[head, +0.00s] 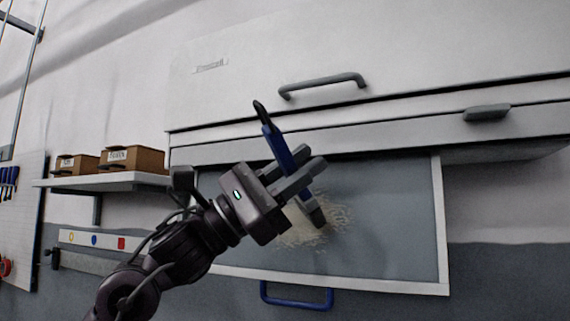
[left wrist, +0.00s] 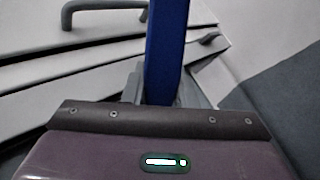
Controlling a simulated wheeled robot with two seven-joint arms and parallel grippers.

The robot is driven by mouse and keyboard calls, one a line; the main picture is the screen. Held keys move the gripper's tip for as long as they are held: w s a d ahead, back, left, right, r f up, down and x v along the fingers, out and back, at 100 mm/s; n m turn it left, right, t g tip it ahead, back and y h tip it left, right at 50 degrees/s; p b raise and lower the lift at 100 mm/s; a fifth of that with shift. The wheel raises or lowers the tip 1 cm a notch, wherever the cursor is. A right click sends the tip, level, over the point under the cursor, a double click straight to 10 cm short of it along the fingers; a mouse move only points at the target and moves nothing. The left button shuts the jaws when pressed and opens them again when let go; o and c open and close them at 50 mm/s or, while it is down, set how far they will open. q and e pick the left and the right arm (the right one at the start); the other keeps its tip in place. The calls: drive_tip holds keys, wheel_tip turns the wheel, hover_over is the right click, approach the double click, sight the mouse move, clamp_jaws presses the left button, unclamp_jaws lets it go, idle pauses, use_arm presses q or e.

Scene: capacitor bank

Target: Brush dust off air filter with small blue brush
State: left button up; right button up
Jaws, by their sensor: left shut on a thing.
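The small blue brush (head: 278,146) is held in my left gripper (head: 302,179), which is shut on its handle. The brush is tilted, with its black tip up and its dark head down in front of the filter. In the left wrist view the blue handle (left wrist: 166,45) stands between the fingers. The air filter (head: 385,215) is a grey panel in a white frame, under the cabinet. A patch of pale dust (head: 335,215) lies on it around the brush head. I cannot tell whether the bristles touch it. My right gripper is not in view.
A white cabinet (head: 420,60) with a grey handle (head: 322,84) and a latch (head: 487,112) is above the filter. A blue handle (head: 296,298) sits below the frame. A shelf (head: 110,181) at the left holds cardboard boxes (head: 132,158).

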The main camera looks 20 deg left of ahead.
use_arm(q)
drive_tip(key=shift+w+d, duration=0.1)
drive_tip(key=shift+d, duration=0.15)
drive_tip(key=shift+d+f, duration=0.15)
drive_tip(key=shift+d, duration=1.45)
drive_tip(key=shift+d, duration=0.1)
drive_tip(key=d, duration=0.3)
drive_tip(key=shift+s, duration=0.2)
drive_tip(key=shift+a, duration=0.1)
drive_tip(key=shift+f+b, duration=0.6)
drive_tip(key=shift+f, duration=0.05)
